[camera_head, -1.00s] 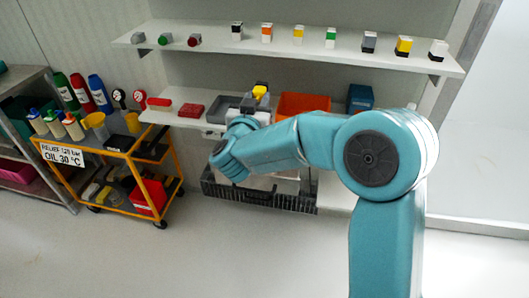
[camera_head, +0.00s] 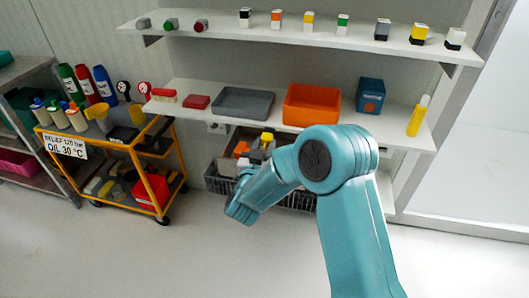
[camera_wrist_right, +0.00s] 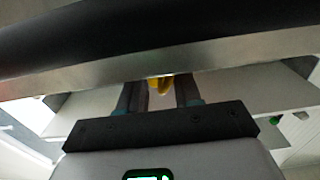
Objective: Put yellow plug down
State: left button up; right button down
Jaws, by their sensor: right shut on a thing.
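The yellow plug (camera_head: 267,136) shows as a small yellow piece beyond my right wrist in the head view. It sits at my right gripper (camera_head: 257,152), in front of and below the edge of the middle shelf. In the right wrist view the yellow plug (camera_wrist_right: 160,84) is between the two dark fingers of my right gripper (camera_wrist_right: 158,92), which is shut on it. A dark bar across the top of that view hides part of the plug and fingertips. My left gripper is not in view.
The middle shelf holds a grey tray (camera_head: 243,103), an orange tray (camera_head: 311,105), a teal box (camera_head: 370,96) and a yellow bottle (camera_head: 418,116). A dark wire basket (camera_head: 216,184) stands below. Several small blocks line the upper shelf. A yellow cart (camera_head: 125,150) stands left.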

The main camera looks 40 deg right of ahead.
jog(key=shift+w+f, duration=0.1)
jog(key=shift+f, duration=0.55)
jog(key=shift+f+b, duration=0.5)
jog(key=shift+b, duration=0.1)
jog(key=shift+f, duration=0.1)
